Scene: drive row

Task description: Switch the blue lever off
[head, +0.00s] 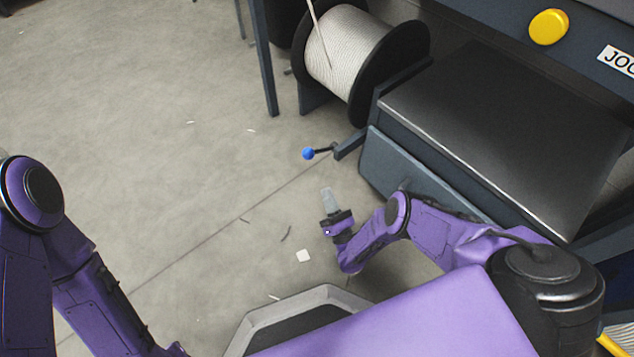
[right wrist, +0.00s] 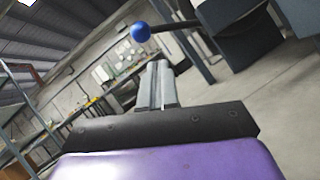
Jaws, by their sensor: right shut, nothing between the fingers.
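The blue lever (head: 309,153) has a round blue knob on a short dark rod. It sticks out to the left from a dark bracket at the corner of the grey machine. My right gripper (head: 327,190) is shut and empty, a little below the knob in the head view and apart from it. In the right wrist view the blue knob (right wrist: 140,32) shows above and slightly left of the shut fingertips (right wrist: 157,66), with its rod running right. My left arm is at the left edge of the head view; its gripper is out of the picture.
A black-flanged spool (head: 346,50) of pale rope stands behind the lever. The grey machine (head: 500,110) with a flat dark top fills the right, with a yellow button (head: 548,27) above it. Open concrete floor (head: 150,120) lies to the left, with small scraps on it.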

